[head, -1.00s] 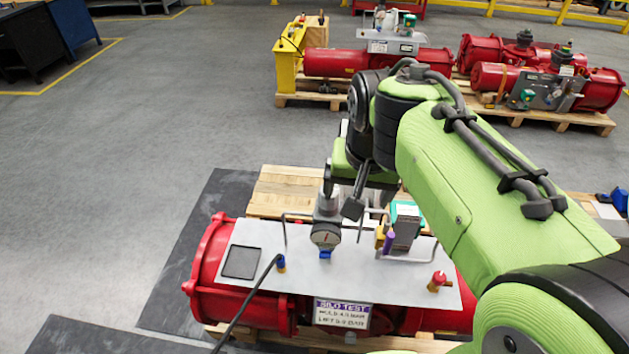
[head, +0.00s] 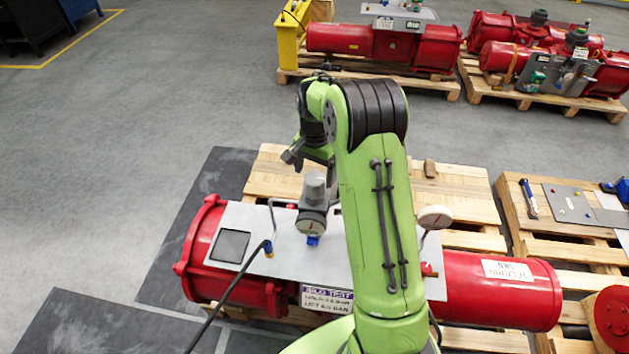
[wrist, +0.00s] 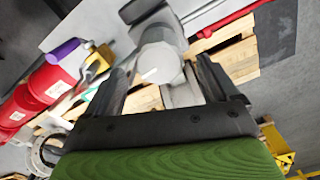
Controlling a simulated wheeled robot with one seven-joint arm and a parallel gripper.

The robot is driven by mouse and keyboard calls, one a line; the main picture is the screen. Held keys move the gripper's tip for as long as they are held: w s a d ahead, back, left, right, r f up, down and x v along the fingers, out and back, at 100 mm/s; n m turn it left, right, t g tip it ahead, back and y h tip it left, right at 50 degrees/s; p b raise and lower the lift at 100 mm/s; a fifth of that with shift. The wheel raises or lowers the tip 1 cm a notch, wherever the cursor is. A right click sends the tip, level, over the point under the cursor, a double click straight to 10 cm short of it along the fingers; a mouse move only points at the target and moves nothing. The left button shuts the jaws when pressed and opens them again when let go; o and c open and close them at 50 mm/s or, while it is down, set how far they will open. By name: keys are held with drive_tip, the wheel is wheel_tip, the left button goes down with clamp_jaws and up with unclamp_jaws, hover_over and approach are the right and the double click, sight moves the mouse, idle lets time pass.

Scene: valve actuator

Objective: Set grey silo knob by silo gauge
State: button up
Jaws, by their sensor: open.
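The grey silo knob (head: 314,186) stands on the light panel (head: 268,220) of the red actuator, just behind the round silo gauge (head: 311,224) with its blue fitting. The gauge's dial is too small to read. In the wrist view, a grey knob (wrist: 158,58) with a white line on its face lies ahead, between the fingers in the picture. My gripper (wrist: 162,76) is open; I see no clear contact with the knob.
A SILO TEST sign (head: 326,302) hangs on the panel's front edge. A black hose (head: 228,298) rises to the panel at left. A pale round gauge (head: 435,217) stands right of my arm. The wrist view shows a purple handle (wrist: 62,52). Floor at left is clear.

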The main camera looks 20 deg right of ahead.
sight(314, 178)
wheel_tip(314, 178, down, 4)
drive_tip(key=shift+s+a+f, duration=0.1)
drive_tip(key=shift+a, duration=0.05)
drive_tip(key=shift+f, duration=0.2)
drive_tip(key=c, duration=1)
drive_tip(key=shift+c, duration=0.2)
drive_tip(key=n+b, duration=0.1)
drive_tip(key=n, duration=0.3)
drive_tip(key=shift+n+b, duration=0.45)
drive_tip(key=shift+n, duration=1.25)
